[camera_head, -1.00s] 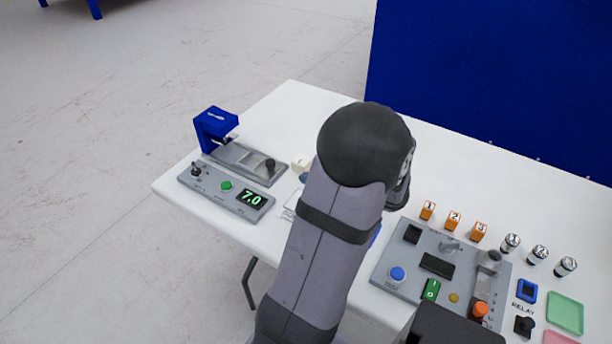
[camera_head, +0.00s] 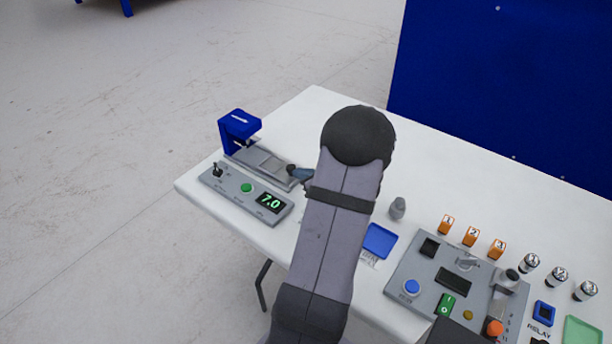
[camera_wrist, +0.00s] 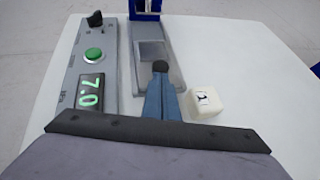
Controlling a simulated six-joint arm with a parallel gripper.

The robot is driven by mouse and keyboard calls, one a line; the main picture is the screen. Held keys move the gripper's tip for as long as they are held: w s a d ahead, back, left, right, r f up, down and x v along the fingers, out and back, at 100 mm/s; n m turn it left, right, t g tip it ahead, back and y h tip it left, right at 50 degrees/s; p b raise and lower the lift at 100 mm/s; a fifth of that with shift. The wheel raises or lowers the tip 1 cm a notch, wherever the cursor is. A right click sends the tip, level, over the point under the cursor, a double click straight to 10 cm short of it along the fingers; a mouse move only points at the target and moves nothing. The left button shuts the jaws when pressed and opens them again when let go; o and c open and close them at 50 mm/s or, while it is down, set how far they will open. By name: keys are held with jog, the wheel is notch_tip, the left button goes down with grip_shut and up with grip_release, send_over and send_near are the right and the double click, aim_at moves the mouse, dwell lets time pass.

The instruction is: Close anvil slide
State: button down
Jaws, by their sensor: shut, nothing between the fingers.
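The anvil slide (camera_head: 262,161) is a grey plate on a track running out from the blue press (camera_head: 238,130), at the back left of the table. Its black knob (camera_head: 291,169) stands at the end away from the press. My gripper (camera_head: 302,174) is shut and empty, its blue-grey fingertips right at the knob. In the wrist view, the fingertips (camera_wrist: 160,82) lie just below the knob (camera_wrist: 160,66), on the side away from the press; whether they touch it I cannot tell. The slide (camera_wrist: 152,50) extends out in front of the press.
A control box (camera_head: 245,192) with a green button and a display reading 7.0 runs alongside the slide. A cream block (camera_wrist: 205,101) marked 1 sits right of my fingers. A blue tray (camera_head: 379,240) and a grey test panel (camera_head: 420,270) are farther right.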

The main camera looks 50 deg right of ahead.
aim_at(284, 177)
jog(key=shift+w, duration=0.15)
jog(key=w+b, duration=0.3)
jog(key=w, duration=0.7)
jog(key=shift+f, duration=0.1)
jog(key=shift+w+a+r, duration=0.1)
jog(key=shift+w+r, duration=0.15)
jog(key=shift+r, duration=0.1)
jog(key=shift+s, duration=0.1)
jog(key=shift+s+f+b, duration=0.1)
jog(key=shift+s+b, duration=0.15)
jog(key=shift+b, duration=0.1)
jog(key=s, duration=0.4)
jog(key=shift+s+a+b, duration=0.1)
jog(key=shift+a+b, duration=0.3)
jog(key=v, duration=0.9)
jog(key=shift+s, duration=0.25)
jog(key=shift+a, duration=0.1)
